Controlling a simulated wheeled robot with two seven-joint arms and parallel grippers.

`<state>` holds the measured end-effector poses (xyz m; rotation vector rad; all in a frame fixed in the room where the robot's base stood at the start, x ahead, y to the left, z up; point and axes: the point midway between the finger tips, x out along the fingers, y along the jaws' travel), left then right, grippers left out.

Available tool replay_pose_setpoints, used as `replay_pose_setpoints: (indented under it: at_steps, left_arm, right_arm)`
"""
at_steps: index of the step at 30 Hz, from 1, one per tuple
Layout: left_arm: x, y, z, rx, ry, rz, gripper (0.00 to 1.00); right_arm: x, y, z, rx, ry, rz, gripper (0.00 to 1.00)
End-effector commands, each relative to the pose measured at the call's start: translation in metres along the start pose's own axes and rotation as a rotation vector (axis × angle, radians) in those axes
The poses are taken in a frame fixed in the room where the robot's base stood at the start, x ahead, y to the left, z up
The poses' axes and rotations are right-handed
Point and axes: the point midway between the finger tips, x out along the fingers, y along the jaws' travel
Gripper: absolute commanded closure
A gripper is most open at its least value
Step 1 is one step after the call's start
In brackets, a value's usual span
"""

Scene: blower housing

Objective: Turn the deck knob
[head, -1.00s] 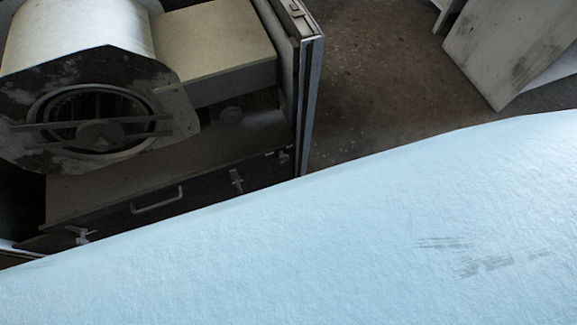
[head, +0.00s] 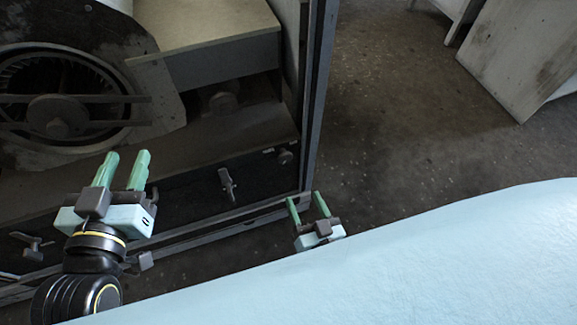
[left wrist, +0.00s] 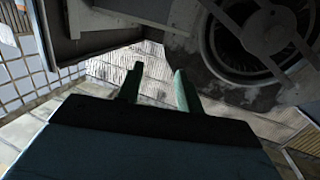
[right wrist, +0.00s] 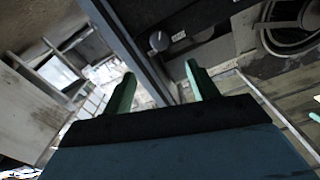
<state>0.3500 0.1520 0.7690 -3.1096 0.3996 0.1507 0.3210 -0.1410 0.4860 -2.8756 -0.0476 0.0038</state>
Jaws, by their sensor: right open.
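Two round knobs show in the head view, and I cannot tell for sure which one is the deck knob. A small dark front knob (head: 285,157) sits at the right end of the dark front panel. A larger round knob (head: 222,102) sits further back, above the deck, under the pale box. The front knob seems to show in the right wrist view (right wrist: 158,40) beside the post. My right gripper (head: 306,196) is open and empty, below and right of the front knob, apart from it. My left gripper (head: 127,155) is open and empty before the panel's left part.
The blower (head: 60,105) with its round inlet is at the left. A T-shaped latch (head: 227,184) is mid-panel, another (head: 32,246) at its left end. A metal post (head: 318,100) stands right of the front knob.

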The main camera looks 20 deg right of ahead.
Motion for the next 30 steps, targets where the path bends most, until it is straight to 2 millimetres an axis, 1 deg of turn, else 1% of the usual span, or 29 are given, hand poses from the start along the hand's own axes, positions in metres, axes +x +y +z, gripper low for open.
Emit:
replay_pose_setpoints:
  at_steps: [1, 8, 15, 21, 24, 30]
  left_arm:
    - [0.001, 0.001, -0.005, -0.001, 0.035, 0.003, 0.64]
    - [-0.002, 0.008, -0.040, -0.009, 0.258, 0.021, 0.64]
    - [-0.015, 0.015, -0.077, -0.021, 0.504, 0.039, 0.64]
    - [-0.026, 0.016, -0.090, -0.025, 0.666, 0.043, 0.64]
    - [-0.031, 0.016, -0.094, -0.025, 0.720, 0.043, 0.64]
    - [-0.035, 0.016, -0.099, -0.026, 0.770, 0.043, 0.64]
  right_arm:
    - [0.007, 0.000, 0.000, 0.001, 0.003, 0.000, 0.41]
    - [0.040, 0.001, 0.001, 0.001, 0.002, 0.000, 0.41]
    - [0.073, 0.000, 0.001, 0.000, 0.001, -0.001, 0.41]
    - [0.105, 0.000, 0.001, 0.001, 0.002, -0.001, 0.41]
    - [0.116, 0.000, 0.001, 0.000, 0.000, -0.001, 0.41]
    - [0.125, 0.000, 0.001, 0.000, -0.002, 0.000, 0.41]
